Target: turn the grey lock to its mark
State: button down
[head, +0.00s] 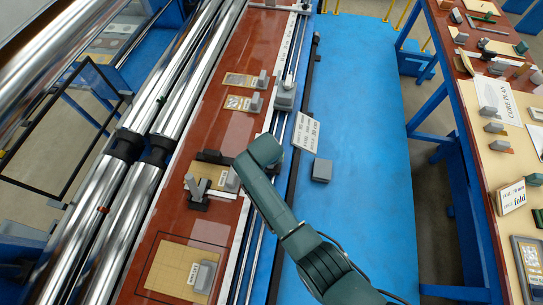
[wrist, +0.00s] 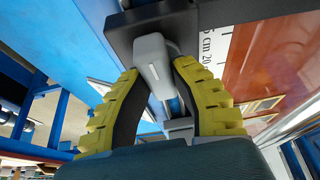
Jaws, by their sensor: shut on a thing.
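The grey lock (wrist: 153,52) is a pale grey, rounded lever under a black block (wrist: 205,22) in the wrist view. My gripper (wrist: 157,72) has yellow ridged fingers with dark inner pads. They are closed on the lock, one finger on each side. The lock's lower part is partly hidden between the fingers. In the head view my arm reaches over the right edge of the red-brown table and its end bends down there, hiding the fingers and the held lock. I cannot make out the mark in either view.
A white scale strip (wrist: 222,50) lies beside the black block. The red-brown table (head: 225,130) carries grey blocks on yellowish sheets. Chrome rollers (head: 190,90) run along its left. A grey block (head: 321,170) lies on the blue floor (head: 365,130), which is mostly clear. A cluttered bench stands right.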

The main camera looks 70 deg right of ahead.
jog(key=shift+a+f+m, duration=0.15)
jog(key=shift+f+m, duration=0.15)
jog(key=shift+m, duration=0.1)
jog(key=shift+s, duration=0.1)
jog(key=c, duration=0.8)
grip_release()
jog(key=shift+r, duration=0.1)
jog(key=shift+c, duration=0.2)
jog(key=shift+r, duration=0.1)
jog(key=shift+r, duration=0.25)
jog(key=v, duration=1.1)
jog(key=shift+r, duration=0.25)
